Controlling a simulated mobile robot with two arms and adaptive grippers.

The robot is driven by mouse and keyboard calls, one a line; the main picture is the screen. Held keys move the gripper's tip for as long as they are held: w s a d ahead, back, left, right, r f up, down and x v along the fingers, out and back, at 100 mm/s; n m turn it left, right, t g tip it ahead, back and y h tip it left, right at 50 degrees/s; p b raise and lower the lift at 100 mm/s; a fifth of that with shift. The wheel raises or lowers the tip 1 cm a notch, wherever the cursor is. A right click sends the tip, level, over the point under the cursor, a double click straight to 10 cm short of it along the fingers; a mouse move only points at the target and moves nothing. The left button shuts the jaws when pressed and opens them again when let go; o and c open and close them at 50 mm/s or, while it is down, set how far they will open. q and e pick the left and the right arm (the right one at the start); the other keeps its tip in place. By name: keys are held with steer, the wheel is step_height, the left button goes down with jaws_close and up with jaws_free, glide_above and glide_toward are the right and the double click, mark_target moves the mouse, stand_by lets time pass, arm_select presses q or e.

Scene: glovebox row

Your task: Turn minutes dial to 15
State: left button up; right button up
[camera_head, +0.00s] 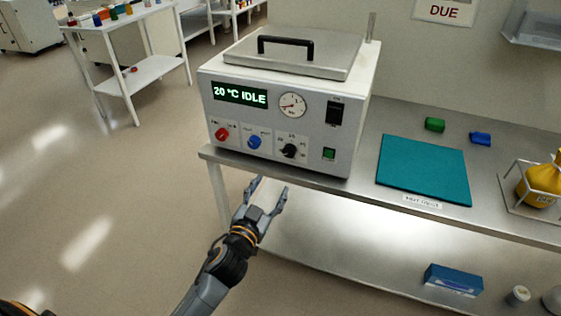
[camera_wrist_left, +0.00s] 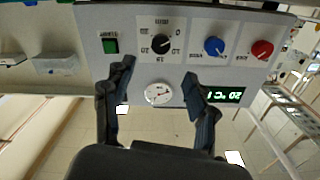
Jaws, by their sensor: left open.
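The minutes dial, a black knob (camera_head: 289,150), sits on a white panel with a printed scale at the lower right of the bath's front. It also shows in the wrist view (camera_wrist_left: 160,42), where the picture is upside down. Its pointer is too small to read for certain. The white bath unit (camera_head: 270,105) has a lit display (camera_head: 240,95) reading 20 °C IDLE. My left gripper (camera_head: 266,190) is open and empty, below and in front of the panel, apart from the dial. In the wrist view its fingers (camera_wrist_left: 157,78) are spread below the black dial. My right gripper is not in view.
A red knob (camera_head: 221,133) and a blue knob (camera_head: 254,142) sit left of the dial; a green switch (camera_head: 328,153) is to its right. A round gauge (camera_head: 292,105) is above. A teal mat (camera_head: 424,169) lies on the bench at right. Open floor lies left.

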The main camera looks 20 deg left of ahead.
arm_select(q)
glide_toward(288, 153)
steer(key=w, duration=0.8)
steer(key=shift+d+f, duration=0.1)
steer(key=shift+d, duration=0.05)
steer(key=shift+w, duration=0.75)
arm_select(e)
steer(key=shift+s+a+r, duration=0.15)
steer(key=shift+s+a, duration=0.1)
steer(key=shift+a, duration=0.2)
arm_select(q)
steer(key=shift+c, duration=0.4)
steer(key=c, duration=1.1)
